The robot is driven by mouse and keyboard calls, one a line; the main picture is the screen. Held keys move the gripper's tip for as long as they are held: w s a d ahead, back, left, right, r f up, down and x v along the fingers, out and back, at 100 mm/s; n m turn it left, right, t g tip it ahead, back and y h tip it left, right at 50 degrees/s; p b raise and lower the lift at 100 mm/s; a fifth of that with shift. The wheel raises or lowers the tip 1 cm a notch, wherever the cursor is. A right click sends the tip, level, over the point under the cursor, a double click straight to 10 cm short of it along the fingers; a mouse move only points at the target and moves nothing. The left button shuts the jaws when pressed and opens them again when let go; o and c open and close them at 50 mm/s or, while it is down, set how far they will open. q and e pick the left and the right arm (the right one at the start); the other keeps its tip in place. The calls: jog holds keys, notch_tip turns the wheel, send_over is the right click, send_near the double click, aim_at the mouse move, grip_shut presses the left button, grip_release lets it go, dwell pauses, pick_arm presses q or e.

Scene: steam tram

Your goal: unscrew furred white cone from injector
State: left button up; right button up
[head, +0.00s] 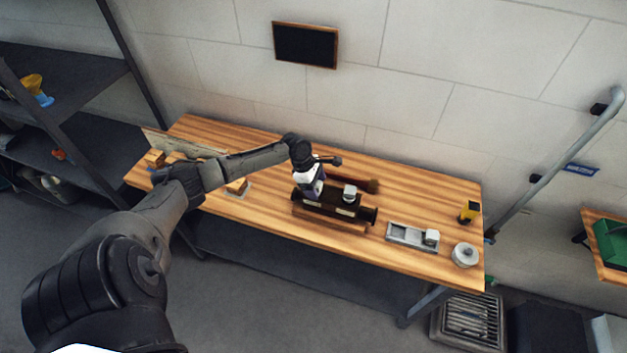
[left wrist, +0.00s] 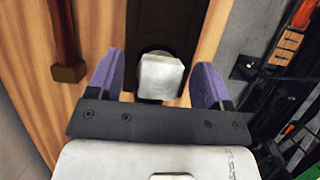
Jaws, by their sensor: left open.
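The injector (head: 328,209) is a dark, long body lying on the wooden workbench. A pale, whitish block-like piece, which I take for the furred white cone (head: 350,192), stands on top of it. My left gripper (head: 311,188) is over the left part of the injector, pointing down. In the left wrist view, the pale piece (left wrist: 160,75) shows between the two purple fingers of the open left gripper (left wrist: 158,82), with gaps on both sides. The dark injector body (left wrist: 165,25) shows around and beyond it. I cannot tell how far the fingertips are above it. My right gripper is not in view.
A red-brown handled tool (head: 362,186) lies behind the injector. To its right are a grey tray (head: 402,233), a round pale disc (head: 464,255) and a yellow-black item (head: 469,211). A board and small blocks lie on the left of the workbench (head: 280,214). Shelving stands at far left.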

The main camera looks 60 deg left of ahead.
pick_arm(q)
jog(key=shift+f, duration=0.1)
jog(key=shift+c, duration=0.9)
jog(key=c, duration=1)
jog(key=shift+o, duration=0.2)
jog(key=shift+p, duration=0.55)
jog(key=shift+n+t+y+p, duration=0.35)
jog(key=shift+n+p, duration=0.95)
jog(key=shift+p, duration=1.1)
jog(key=shift+n+y+p, duration=0.25)
jog(key=shift+n+p, duration=0.45)
jog(key=shift+p, duration=0.7)
